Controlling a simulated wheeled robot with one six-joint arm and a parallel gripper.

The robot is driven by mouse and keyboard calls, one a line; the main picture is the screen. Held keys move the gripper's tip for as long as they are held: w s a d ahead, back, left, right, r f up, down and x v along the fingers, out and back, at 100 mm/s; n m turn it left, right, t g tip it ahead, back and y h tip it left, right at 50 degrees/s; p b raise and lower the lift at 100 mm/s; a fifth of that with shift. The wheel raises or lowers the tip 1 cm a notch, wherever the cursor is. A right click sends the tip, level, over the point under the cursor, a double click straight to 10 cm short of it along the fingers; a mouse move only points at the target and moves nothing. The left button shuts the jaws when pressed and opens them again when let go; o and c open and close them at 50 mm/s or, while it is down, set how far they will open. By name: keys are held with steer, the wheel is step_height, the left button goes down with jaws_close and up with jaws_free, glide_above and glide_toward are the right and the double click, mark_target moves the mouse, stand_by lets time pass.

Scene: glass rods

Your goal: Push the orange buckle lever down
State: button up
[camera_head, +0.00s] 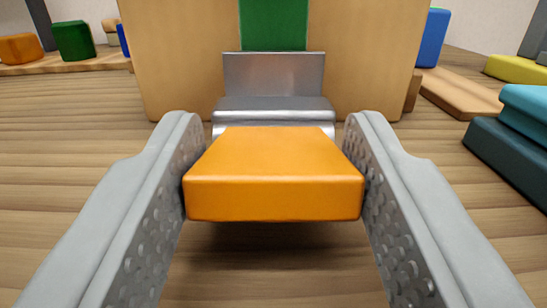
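The orange buckle lever (273,172) is a wide flat block in the middle of the view. It sticks out toward me above the wooden surface, with a shadow under it. Behind it is a silver metal buckle (274,82) on the front of a light wooden box (185,60). My gripper (273,135) has one grey finger on each side of the lever. The fingers are spread to about the lever's width, and their perforated inner faces lie at or very near its sides. Whether they press on it is hard to see.
A green strip (273,24) runs up the box above the buckle. Teal blocks (512,150) are stacked at the right, near a yellow block (516,69) and a blue block (431,38). Orange (20,48) and green (73,41) blocks stand far left. The wooden surface (70,145) at left is clear.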

steer(key=o, duration=0.4)
steer(key=shift+c, duration=0.2)
steer(key=s+f, duration=0.2)
steer(key=s, duration=1.5)
steer(key=shift+s, duration=0.15)
